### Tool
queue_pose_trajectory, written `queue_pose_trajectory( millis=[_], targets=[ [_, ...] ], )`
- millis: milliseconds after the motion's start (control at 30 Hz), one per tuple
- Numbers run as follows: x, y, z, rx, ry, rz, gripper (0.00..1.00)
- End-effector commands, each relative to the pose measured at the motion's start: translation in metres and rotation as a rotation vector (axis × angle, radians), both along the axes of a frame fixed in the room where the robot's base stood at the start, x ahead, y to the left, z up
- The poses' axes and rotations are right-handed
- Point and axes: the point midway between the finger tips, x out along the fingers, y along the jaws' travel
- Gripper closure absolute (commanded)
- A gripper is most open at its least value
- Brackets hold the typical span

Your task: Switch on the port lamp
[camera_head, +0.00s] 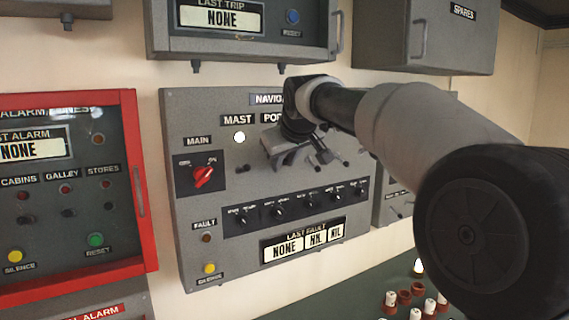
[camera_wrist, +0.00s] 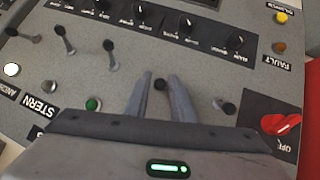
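The navigation panel (camera_head: 205,125) is grey, with MAST and partly covered PORT labels along its top. My gripper (camera_head: 335,160) is in front of its upper part, below the PORT label. In the wrist view, which shows the panel upside down, my gripper (camera_wrist: 160,76) has its two fingers apart. A black-tipped toggle (camera_wrist: 160,84) shows between the fingertips, with a small gap on each side; I cannot tell any contact. It sits second from the main-switch side, in line with PORT. The port lamp is hidden behind my gripper in both views.
Neighbouring toggles (camera_wrist: 226,107) and (camera_wrist: 109,45) flank my fingers. The red main switch (camera_head: 203,176) is at the panel's left. The mast lamp (camera_head: 239,137) is white and bright. A row of black knobs (camera_head: 280,211) runs below. A red-framed alarm box (camera_head: 140,200) stands left.

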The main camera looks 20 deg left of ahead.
Motion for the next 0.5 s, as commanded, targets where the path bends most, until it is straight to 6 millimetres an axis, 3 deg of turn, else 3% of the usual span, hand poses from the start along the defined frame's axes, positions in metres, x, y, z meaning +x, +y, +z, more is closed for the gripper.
queue_pose_trajectory(
  millis=[267, 500],
  targets=[
    [-0.003, -0.002, 0.0, -0.002, 0.003, 0.0, 0.77],
    [-0.029, -0.018, 0.025, -0.001, 0.0, -0.001, 0.77]
  ],
)
